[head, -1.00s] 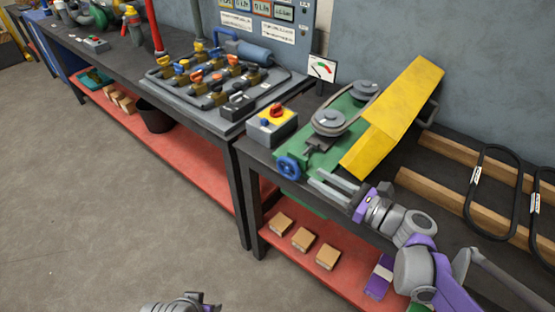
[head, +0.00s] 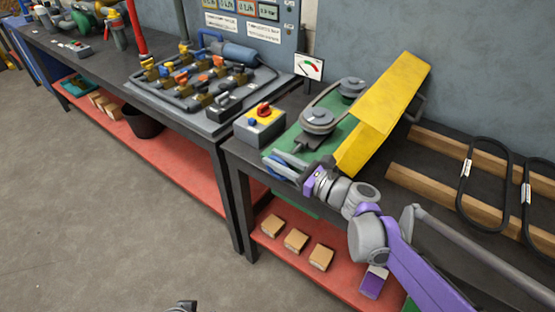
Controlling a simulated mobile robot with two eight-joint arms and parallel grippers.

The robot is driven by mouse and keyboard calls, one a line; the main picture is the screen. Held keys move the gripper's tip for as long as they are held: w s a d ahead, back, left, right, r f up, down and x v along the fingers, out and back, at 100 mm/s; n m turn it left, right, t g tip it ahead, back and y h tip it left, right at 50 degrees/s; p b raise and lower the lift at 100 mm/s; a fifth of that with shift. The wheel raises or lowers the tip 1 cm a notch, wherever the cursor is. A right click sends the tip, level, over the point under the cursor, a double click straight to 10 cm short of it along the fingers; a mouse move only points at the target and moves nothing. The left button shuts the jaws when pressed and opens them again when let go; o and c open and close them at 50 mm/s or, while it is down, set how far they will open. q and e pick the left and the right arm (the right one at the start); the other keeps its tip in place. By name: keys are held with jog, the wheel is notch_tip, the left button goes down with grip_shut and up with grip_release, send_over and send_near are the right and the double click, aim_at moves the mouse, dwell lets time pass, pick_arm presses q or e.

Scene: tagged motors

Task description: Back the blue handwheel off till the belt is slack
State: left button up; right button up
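The blue handwheel (head: 271,171) is at the front left end of the green belt-drive base (head: 340,131), mostly hidden by my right gripper. My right gripper (head: 276,162) is at the wheel, its two grey fingers apart and reaching over it. I cannot tell whether they touch it. The belt (head: 333,93) runs around two grey pulleys, the near one (head: 317,121) and the far one (head: 352,88). How tight it is I cannot tell. Only a small grey part of my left gripper (head: 183,306) shows at the bottom edge.
A yellow guard (head: 385,110) stands right of the pulleys. A switch box (head: 259,126) with a red knob sits left of the wheel. A dial gauge (head: 309,66) stands behind. Spare belts (head: 484,170) lie on wooden bars at right. Small boxes (head: 296,241) sit on the red shelf below.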

grip_shut()
jog(key=shift+a+r+g+h+p, duration=0.1)
jog(key=shift+r+g+h+p, duration=0.2)
jog(key=shift+p, duration=0.45)
jog(key=h+p, duration=0.1)
jog(key=g+h+p, duration=0.1)
jog(key=a+g+h+p, duration=0.1)
jog(key=p, duration=0.1)
jog(key=shift+w+f+h, duration=0.15)
jog(key=shift+w+h, duration=0.15)
jog(key=shift+w, duration=0.05)
jog(key=h, duration=0.1)
jog(key=g+h+p, duration=0.1)
jog(key=g+p, duration=0.1)
jog(key=shift+w+a+f+h, duration=0.25)
jog(key=shift+a+f+h, duration=0.05)
jog(key=shift+h, duration=0.1)
jog(key=shift+w+a+f+g+h+p, duration=0.1)
jog(key=shift+f+g+h+p, duration=0.1)
jog(key=shift+g+h+p, duration=0.4)
jog(key=shift+w+a+f+g+h+p, duration=0.1)
jog(key=shift+f+g+h+p, duration=0.1)
jog(key=shift+g+h+p, duration=0.35)
jog(key=shift+f+g+h+p, duration=0.2)
jog(key=shift+g+h+p, duration=0.2)
jog(key=shift+h, duration=0.15)
jog(key=shift+f, duration=0.1)
